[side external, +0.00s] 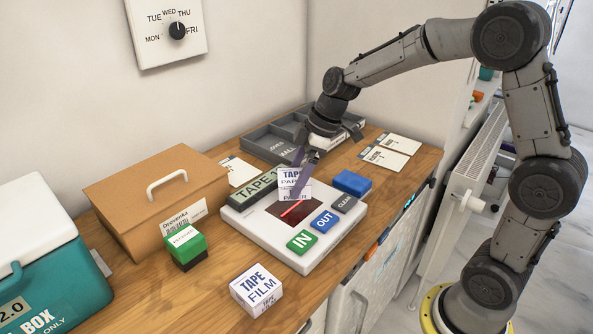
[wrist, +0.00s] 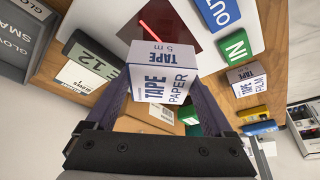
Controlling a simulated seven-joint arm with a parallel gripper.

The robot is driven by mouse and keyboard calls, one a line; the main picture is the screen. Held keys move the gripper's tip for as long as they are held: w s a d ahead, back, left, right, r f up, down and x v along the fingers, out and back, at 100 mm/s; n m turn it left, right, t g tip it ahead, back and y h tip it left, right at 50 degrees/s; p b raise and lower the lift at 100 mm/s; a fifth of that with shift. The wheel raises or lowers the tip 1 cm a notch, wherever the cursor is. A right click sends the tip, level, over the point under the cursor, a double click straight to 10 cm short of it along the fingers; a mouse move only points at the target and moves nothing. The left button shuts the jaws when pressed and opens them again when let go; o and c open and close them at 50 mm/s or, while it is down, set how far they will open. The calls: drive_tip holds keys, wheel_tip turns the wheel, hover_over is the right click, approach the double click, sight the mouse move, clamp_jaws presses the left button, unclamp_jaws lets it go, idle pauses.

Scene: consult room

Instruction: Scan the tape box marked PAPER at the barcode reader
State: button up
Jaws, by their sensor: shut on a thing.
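The tape box marked PAPER (side external: 291,181) is white with blue print, held above the barcode reader's dark window. In the wrist view the box (wrist: 160,77) sits between my fingers, its PAPER side toward the camera. My gripper (side external: 298,178) is shut on it. The barcode reader (side external: 238,217) is a white unit on the wooden counter, with IN, OUT and CLEAR keys. A red line glows in its dark window (side external: 300,214), which also shows in the wrist view (wrist: 184,18). I cannot tell the gap between box and window.
A TAPE FILM box (side external: 256,290) stands in front of the reader. A green-and-white box (side external: 185,247), a brown lidded case (side external: 150,212) and a teal cool box (side external: 86,284) are at left. A grey compartment tray (side external: 268,143) lies behind. Cards (side external: 391,143) lie at back right.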

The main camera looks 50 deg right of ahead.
drive_tip(key=shift+r, duration=4.4)
